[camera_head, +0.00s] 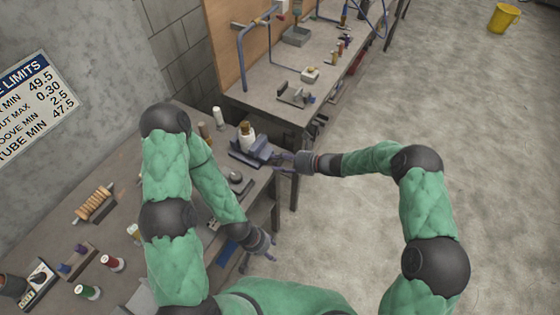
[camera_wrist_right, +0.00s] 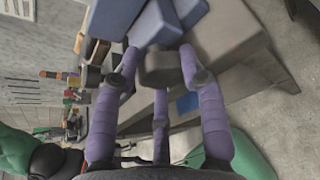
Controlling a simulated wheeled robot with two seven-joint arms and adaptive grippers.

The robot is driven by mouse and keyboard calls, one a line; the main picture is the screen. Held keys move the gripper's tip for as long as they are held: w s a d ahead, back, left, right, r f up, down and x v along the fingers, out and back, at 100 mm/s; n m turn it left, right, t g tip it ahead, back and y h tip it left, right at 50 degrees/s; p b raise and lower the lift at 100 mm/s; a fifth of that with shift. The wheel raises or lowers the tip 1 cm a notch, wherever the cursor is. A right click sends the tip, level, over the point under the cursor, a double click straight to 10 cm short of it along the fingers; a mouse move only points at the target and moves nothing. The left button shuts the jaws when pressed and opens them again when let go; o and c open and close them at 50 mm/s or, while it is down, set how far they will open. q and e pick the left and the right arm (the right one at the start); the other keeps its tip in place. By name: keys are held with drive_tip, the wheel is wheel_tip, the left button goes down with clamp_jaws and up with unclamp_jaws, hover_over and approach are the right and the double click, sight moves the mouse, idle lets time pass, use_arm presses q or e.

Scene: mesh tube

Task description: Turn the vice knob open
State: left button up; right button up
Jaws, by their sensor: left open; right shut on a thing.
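The blue-grey vice (camera_head: 250,152) sits near the front edge of the workbench, with a white bottle-like piece with a brown top (camera_head: 246,136) at it. Its blue blocks (camera_wrist_right: 113,18) fill the top of the right wrist view. My right gripper (camera_head: 284,161) is at the vice's front end. In the right wrist view its purple fingers are closed around the dark grey knob (camera_wrist_right: 160,69); the fingers partly hide the knob. My left gripper (camera_head: 262,246) is open and empty, low in front of the bench, away from the vice.
The workbench (camera_head: 190,262) carries a rack of rings (camera_head: 95,203), a red spool (camera_head: 112,262) and a green spool (camera_head: 88,292). A second bench (camera_head: 270,92) stands behind with small fixtures. The floor at right is clear, apart from a yellow bucket (camera_head: 503,18) far off.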

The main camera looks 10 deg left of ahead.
drive_tip(key=n+t+b, duration=0.1)
drive_tip(key=b, duration=0.1)
drive_tip(key=r+n+t+b, duration=0.1)
drive_tip(key=b, duration=0.1)
drive_tip(key=n+b, duration=0.2)
drive_tip(key=shift+w+r+t+h, duration=0.15)
drive_tip(key=shift+w+t+h, duration=0.15)
drive_tip(key=shift+t+h, duration=0.1)
idle(0.3)
drive_tip(key=o, duration=1.1)
drive_tip(key=shift+a, duration=0.15)
drive_tip(key=shift+s+f, duration=0.2)
drive_tip(key=shift+s+f, duration=0.15)
drive_tip(key=shift+f, duration=0.1)
